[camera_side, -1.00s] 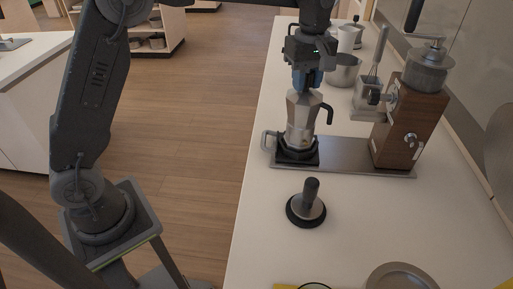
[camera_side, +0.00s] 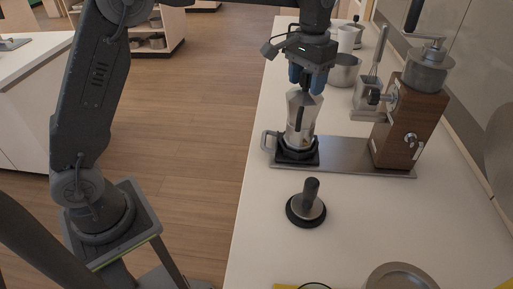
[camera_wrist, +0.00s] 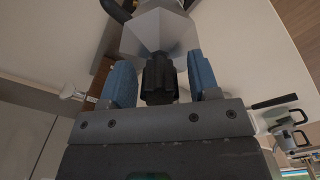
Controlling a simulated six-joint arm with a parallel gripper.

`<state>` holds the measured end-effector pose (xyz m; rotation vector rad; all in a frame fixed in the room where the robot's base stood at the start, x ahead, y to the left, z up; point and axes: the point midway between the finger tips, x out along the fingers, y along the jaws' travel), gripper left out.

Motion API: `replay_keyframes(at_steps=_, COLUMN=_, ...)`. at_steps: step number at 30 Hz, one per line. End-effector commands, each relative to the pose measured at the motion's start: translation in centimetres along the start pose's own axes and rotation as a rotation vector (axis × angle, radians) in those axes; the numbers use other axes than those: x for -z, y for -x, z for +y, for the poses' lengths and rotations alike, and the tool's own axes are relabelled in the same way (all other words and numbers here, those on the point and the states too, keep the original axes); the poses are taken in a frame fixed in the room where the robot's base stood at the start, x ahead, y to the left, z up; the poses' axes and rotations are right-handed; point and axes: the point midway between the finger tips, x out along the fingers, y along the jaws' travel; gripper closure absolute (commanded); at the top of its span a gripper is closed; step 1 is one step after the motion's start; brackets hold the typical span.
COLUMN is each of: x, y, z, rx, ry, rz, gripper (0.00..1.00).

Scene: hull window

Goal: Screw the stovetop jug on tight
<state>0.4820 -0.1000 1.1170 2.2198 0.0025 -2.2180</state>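The silver faceted stovetop jug (camera_side: 299,104) stands upright on its lower part, which sits in a black holder (camera_side: 298,157) on a metal plate. Its black handle faces the side camera. In the wrist view the jug's silver body (camera_wrist: 157,32) is below my gripper, and its black lid knob (camera_wrist: 159,80) lies between my two blue fingers. My gripper (camera_side: 307,82) is above the jug, pointing down. In the wrist view, narrow gaps show between the knob and both fingers, so my gripper (camera_wrist: 161,82) looks open around it. The joint between jug and base is hard to make out.
A wooden grinder (camera_side: 409,125) stands on the plate's right end (camera_side: 350,157). A tamper (camera_side: 307,205) stands in front. A steel pot (camera_side: 345,70) and a whisk holder (camera_side: 368,98) are behind. The counter is clear around the tamper.

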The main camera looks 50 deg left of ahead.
Motion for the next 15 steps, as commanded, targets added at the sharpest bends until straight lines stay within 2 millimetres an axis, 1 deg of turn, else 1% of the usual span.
replay_keyframes(at_steps=8, x=0.0, y=0.0, z=0.0, rx=0.000, ry=0.001, rz=0.000, gripper=0.39)
replay_keyframes(at_steps=11, x=0.0, y=0.6, z=0.0, rx=0.000, ry=0.002, rz=0.000, gripper=0.39)
replay_keyframes(at_steps=15, x=0.0, y=1.9, z=0.0, rx=0.000, ry=0.002, rz=0.001, gripper=0.39)
